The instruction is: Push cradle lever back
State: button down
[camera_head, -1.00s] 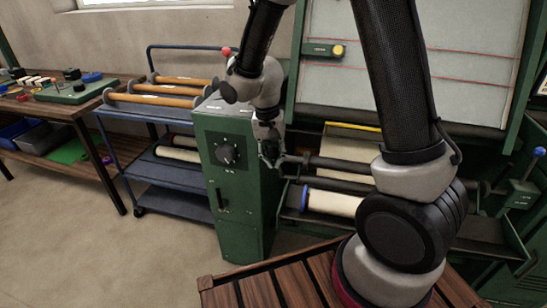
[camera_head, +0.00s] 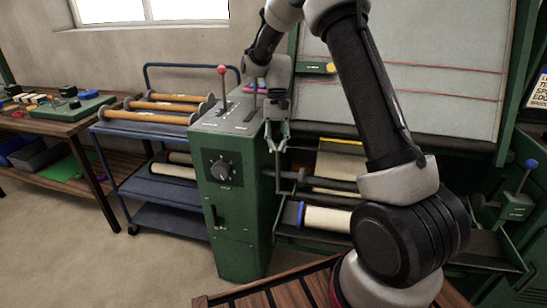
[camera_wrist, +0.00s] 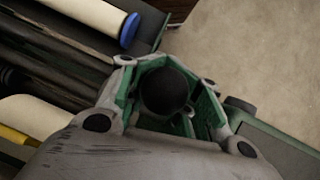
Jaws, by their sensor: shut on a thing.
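My gripper (camera_head: 277,160) points down beside the right side of the green control cabinet (camera_head: 235,222). In the wrist view its green-padded fingers (camera_wrist: 168,118) are closed around a round black knob (camera_wrist: 165,90), which I take to be the cradle lever's end. The lever's shaft is hidden below the knob. In the head view the fingers and arm hide the knob, and a thin grey bar (camera_head: 298,179) shows just right of the fingertips.
A red-knobbed lever (camera_head: 221,70) stands on the cabinet top, left of my wrist. Dark rollers and a cream roll with a blue end (camera_head: 326,218) lie close to the right. A blue cart (camera_head: 165,215) stands to the left.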

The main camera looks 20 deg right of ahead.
jog(key=shift+w+d+r, duration=0.1)
jog(key=shift+w+d, duration=0.45)
jog(key=shift+w, duration=0.35)
jog(key=shift+w+d+r, duration=0.15)
jog(key=shift+w+d, duration=0.35)
jog(key=shift+w, duration=0.4)
jog(key=shift+w+d+r, duration=0.1)
jog(key=shift+w+d, duration=0.45)
jog(key=shift+w, duration=0.35)
jog(key=c, duration=1.5)
grip_release()
jog(key=shift+d, duration=0.1)
jog(key=shift+o, duration=0.6)
jog(key=shift+f, duration=0.1)
jog(key=v, duration=1.2)
jog(key=shift+w, duration=0.1)
